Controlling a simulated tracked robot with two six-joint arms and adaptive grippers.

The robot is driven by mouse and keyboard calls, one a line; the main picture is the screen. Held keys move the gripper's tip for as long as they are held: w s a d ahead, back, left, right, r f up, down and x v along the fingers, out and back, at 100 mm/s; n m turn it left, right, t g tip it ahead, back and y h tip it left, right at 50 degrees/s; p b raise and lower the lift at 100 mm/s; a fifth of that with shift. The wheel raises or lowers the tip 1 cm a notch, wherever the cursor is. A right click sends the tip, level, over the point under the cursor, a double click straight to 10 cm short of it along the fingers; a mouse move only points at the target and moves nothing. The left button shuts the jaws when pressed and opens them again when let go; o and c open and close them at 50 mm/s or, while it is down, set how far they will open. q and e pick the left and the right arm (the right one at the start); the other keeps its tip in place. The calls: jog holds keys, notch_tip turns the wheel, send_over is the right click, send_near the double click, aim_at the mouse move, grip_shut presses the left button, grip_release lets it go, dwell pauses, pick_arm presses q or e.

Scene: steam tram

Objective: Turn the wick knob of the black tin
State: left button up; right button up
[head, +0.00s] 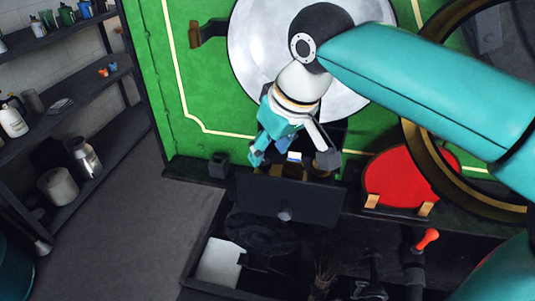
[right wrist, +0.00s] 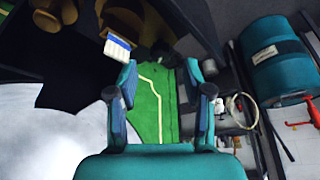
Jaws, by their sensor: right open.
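My right gripper (head: 291,158) hangs open in front of the green wall, below the round silver door (head: 250,60). Its fingers are spread apart with nothing between them; the right wrist view shows the open gripper (right wrist: 160,78) too. Behind and below it are dark shapes and brass-coloured parts (head: 318,170), mostly covered by the fingers. I cannot make out the black tin or its wick knob for certain. A small white and blue block (head: 294,156) shows between the fingers; it also shows in the right wrist view (right wrist: 117,46), beyond the left finger. My left gripper is not in view.
A red disc (head: 400,182) rests on wooden supports at right. An orange-red handle (head: 427,238) sticks up nearby. Shelves with bottles (head: 85,157) stand at left; the floor between is clear.

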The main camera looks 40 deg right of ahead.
aim_at(264, 165)
jog(key=shift+x, duration=1.45)
grip_shut()
jog(key=shift+d, duration=0.2)
jog(key=shift+a, duration=0.15)
